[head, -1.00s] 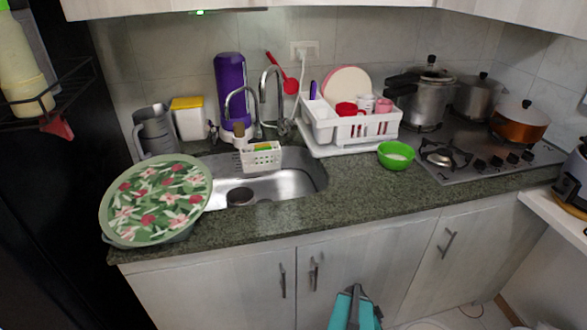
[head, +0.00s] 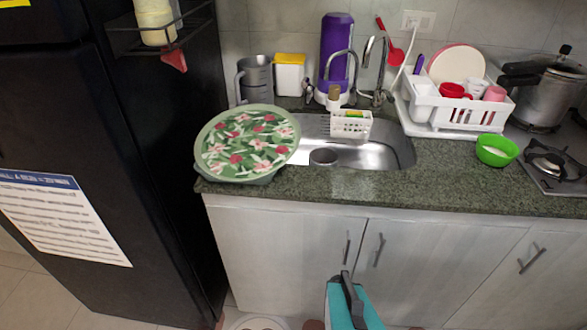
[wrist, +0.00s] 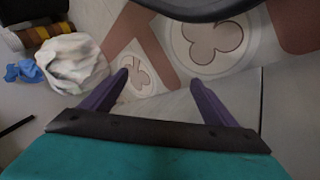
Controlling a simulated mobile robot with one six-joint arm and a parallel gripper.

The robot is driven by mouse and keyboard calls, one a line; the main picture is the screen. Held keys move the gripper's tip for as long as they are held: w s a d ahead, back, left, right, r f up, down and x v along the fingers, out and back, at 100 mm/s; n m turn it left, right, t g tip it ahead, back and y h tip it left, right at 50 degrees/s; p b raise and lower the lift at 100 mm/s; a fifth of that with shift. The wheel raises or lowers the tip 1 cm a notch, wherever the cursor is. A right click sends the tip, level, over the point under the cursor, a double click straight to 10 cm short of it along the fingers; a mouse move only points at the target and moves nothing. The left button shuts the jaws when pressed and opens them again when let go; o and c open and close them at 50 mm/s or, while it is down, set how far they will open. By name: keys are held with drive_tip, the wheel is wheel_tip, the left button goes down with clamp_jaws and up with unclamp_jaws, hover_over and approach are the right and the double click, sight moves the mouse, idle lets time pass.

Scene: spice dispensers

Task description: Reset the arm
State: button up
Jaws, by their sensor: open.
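My gripper (wrist: 160,82) shows in the wrist view with its two purple fingers spread wide apart and nothing between them. It points toward the patterned floor. In the head view, a teal part of my arm (head: 352,305) rises at the bottom edge, in front of the lower cabinets. The gripper's fingers cannot be made out there.
The counter (head: 460,190) holds a floral tray (head: 228,160), a sink (head: 375,155), a dish rack (head: 425,110) and a green bowl (head: 497,155). A black fridge (head: 95,110) stands left. In the wrist view, a crumpled white item (wrist: 72,64) lies near a blue scrap (wrist: 22,72).

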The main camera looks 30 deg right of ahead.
drive_tip(key=w+a+r+n+y+p, duration=0.1)
drive_tip(key=w+a+r+n+p, duration=0.2)
drive_tip(key=a, duration=0.7)
drive_tip(key=w+a+r+n+y+p, duration=0.1)
drive_tip(key=w+a+r+n+p, duration=0.1)
drive_tip(key=a+r+n+p, duration=0.4)
drive_tip(key=w+a+r+n+y+p, duration=0.2)
drive_tip(key=a+r+n+p, duration=0.3)
drive_tip(key=a, duration=0.9)
wheel_tip(320, 180, up, 2)
drive_tip(key=shift+w+a+r+n, duration=0.15)
drive_tip(key=shift+w+n, duration=0.7)
drive_tip(key=shift+n, duration=0.15)
drive_tip(key=shift+c, duration=0.5)
